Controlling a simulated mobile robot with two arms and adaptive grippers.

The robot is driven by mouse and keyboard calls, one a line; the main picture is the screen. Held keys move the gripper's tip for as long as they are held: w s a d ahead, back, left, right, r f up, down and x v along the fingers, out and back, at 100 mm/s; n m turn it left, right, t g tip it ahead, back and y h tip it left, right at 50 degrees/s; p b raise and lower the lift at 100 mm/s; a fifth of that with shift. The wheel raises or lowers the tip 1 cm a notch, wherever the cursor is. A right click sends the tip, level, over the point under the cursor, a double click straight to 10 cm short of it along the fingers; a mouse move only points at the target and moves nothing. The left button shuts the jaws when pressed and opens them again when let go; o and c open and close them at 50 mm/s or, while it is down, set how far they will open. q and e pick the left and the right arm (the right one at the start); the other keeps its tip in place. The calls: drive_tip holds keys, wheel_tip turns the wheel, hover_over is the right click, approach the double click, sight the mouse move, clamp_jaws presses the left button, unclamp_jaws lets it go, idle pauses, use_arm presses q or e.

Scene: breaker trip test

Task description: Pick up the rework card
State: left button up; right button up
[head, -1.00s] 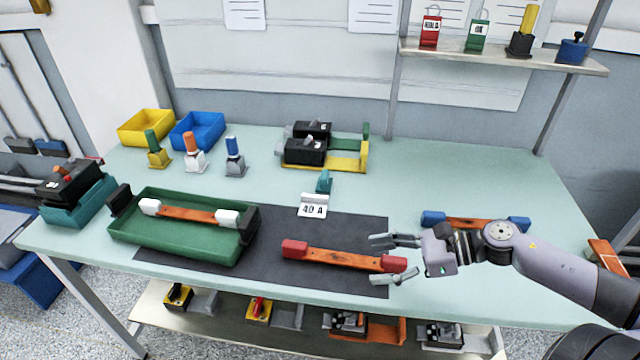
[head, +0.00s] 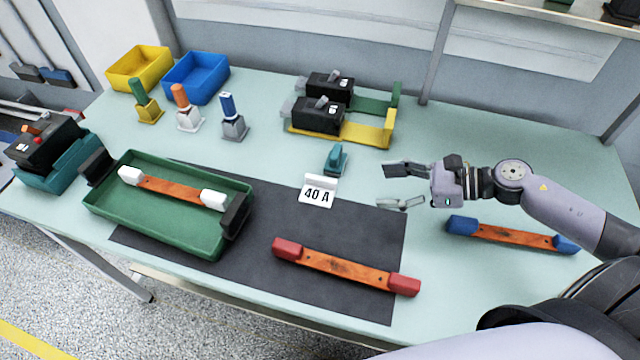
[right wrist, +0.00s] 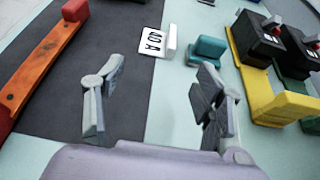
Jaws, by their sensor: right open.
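No card readable as a rework card shows now. The only readable card is a white card marked 40 A (head: 317,194), standing at the back edge of the dark mat; it also shows in the right wrist view (right wrist: 151,42). My right gripper (head: 384,187) is open and empty, above the table to the right of this card and apart from it. In the right wrist view the gripper's spread fingers (right wrist: 158,76) have only mat and table between them. The shelf at top right is mostly cut off, so its cards are out of view. My left gripper is not in view.
A red-ended bar (head: 345,267) lies on the dark mat (head: 255,255). A blue-ended bar (head: 510,236) lies below my right forearm. A teal block (head: 336,160) stands behind the 40 A card. A green tray (head: 165,226) holds a white-ended bar. Breakers (head: 318,116) stand at the back.

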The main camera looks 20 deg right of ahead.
drive_tip(key=p, duration=0.2)
approach(331, 196)
drive_tip(key=w+a+r, duration=0.1)
drive_tip(key=w+a, duration=0.1)
drive_tip(key=shift+w+a+r, duration=0.2)
drive_tip(key=shift+a+r, duration=0.15)
drive_tip(key=shift+w+a+f, duration=0.25)
drive_tip(key=shift+a+f, duration=0.1)
drive_tip(key=shift+a, duration=0.05)
drive_tip(key=shift+w+a+p, duration=0.1)
drive_tip(key=shift+a+p, duration=0.15)
drive_tip(key=shift+p, duration=0.05)
drive_tip(key=p+x, duration=0.2)
drive_tip(key=x, duration=0.2)
drive_tip(key=shift+a+f, duration=0.15)
drive_tip(key=shift+f, duration=0.05)
drive_tip(key=shift+a+f, duration=0.15)
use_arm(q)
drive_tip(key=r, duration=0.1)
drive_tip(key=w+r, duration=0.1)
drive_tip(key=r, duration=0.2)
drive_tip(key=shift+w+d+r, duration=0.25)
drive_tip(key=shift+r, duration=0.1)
use_arm(e)
drive_tip(key=shift+c, duration=0.3)
clamp_jaws()
